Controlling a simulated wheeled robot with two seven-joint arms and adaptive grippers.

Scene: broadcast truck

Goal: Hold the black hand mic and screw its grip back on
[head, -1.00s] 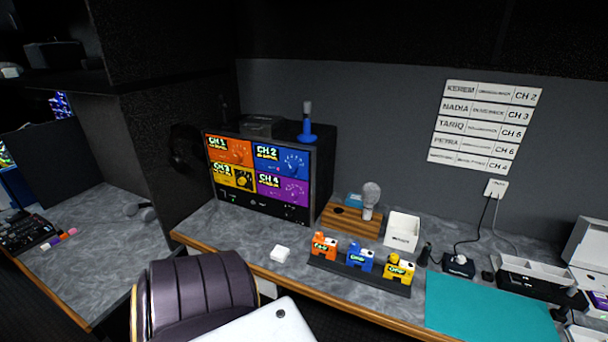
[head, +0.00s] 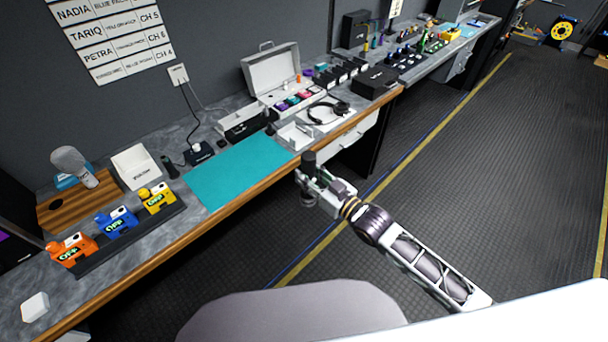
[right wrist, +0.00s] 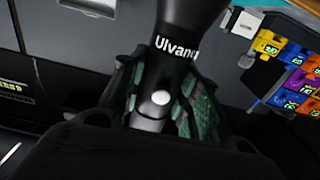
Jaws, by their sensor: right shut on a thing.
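In the right wrist view, a black hand mic (right wrist: 160,70) with white "Ulvan…" lettering and a pale round button sits between the green-padded fingers of my right gripper (right wrist: 160,92). The gripper is shut on it. In the head view, my right gripper (head: 306,180) is just off the front edge of the desk, with the dark mic (head: 309,158) showing small at its tip. The mic's ends are not clear. A small black upright piece (head: 168,163) stands on the desk beside a white box; I cannot tell whether it is the grip. My left gripper is out of view.
A teal mat (head: 235,172) lies bare on the desk. Orange, blue and yellow OFF units (head: 115,222) stand left of it. A silver-headed mic (head: 72,160) stands by a wooden block. A white tray (head: 295,136) and headset (head: 330,110) lie beyond the mat.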

